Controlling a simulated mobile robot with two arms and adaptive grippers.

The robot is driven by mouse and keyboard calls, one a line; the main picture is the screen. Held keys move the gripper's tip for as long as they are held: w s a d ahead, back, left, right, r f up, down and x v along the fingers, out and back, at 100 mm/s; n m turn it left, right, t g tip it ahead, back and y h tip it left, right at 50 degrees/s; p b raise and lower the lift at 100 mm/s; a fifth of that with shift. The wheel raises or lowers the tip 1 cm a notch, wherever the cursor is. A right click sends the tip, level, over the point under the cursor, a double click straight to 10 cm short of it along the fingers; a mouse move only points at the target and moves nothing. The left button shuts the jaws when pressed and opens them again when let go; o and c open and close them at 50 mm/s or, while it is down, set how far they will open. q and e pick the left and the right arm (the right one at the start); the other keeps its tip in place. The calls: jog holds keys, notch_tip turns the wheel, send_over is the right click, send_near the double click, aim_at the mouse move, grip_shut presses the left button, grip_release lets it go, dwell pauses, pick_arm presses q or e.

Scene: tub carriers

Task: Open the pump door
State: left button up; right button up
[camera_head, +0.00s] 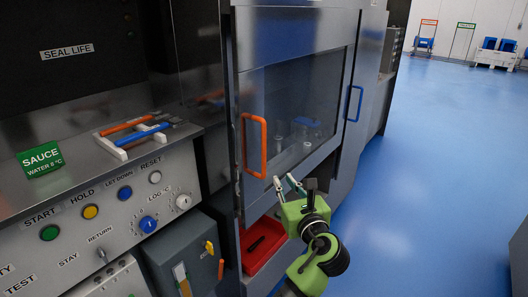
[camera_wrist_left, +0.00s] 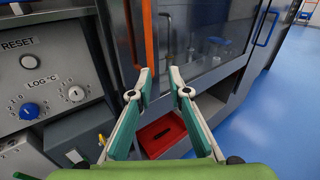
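A grey cabinet with a glass window has an orange handle (camera_head: 264,147) on its left side and a blue handle (camera_head: 354,103) on its right. No label naming a pump is readable, so I cannot tell which door that is. My left gripper (camera_head: 284,180) is just below and right of the orange handle, apart from it and empty. In the left wrist view my left gripper (camera_wrist_left: 159,76) has a gap between its fingertips. The orange handle (camera_wrist_left: 148,35) runs upright just beyond them, and the blue handle (camera_wrist_left: 266,28) is to the right. My right gripper is not in view.
A red tray (camera_head: 262,246) sits in a recess below the window. A control panel (camera_head: 110,215) with buttons and knobs is at left, with a green sauce sign (camera_head: 40,160) above it. Blue floor (camera_head: 440,150) is open at right.

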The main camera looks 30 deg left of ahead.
aim_at(265, 150)
pick_arm(q)
jog(key=shift+y, duration=0.5)
jog(key=w+a+r+p, duration=0.1)
jog(key=w+a, duration=0.1)
jog(key=a, duration=0.1)
jog(key=w+a+r, duration=0.1)
jog(key=w+a, duration=0.1)
jog(key=a, duration=0.2)
jog(key=w+a+r+p, duration=0.1)
jog(key=w+a, duration=0.1)
jog(key=a, duration=0.2)
jog(key=shift+w+r+p, duration=0.3)
jog(key=shift+w+r, duration=0.05)
jog(key=shift+r, duration=0.05)
jog(key=shift+w+a+f, duration=0.1)
jog(key=shift+w+a, duration=0.15)
jog(key=shift+a, duration=0.05)
grip_shut()
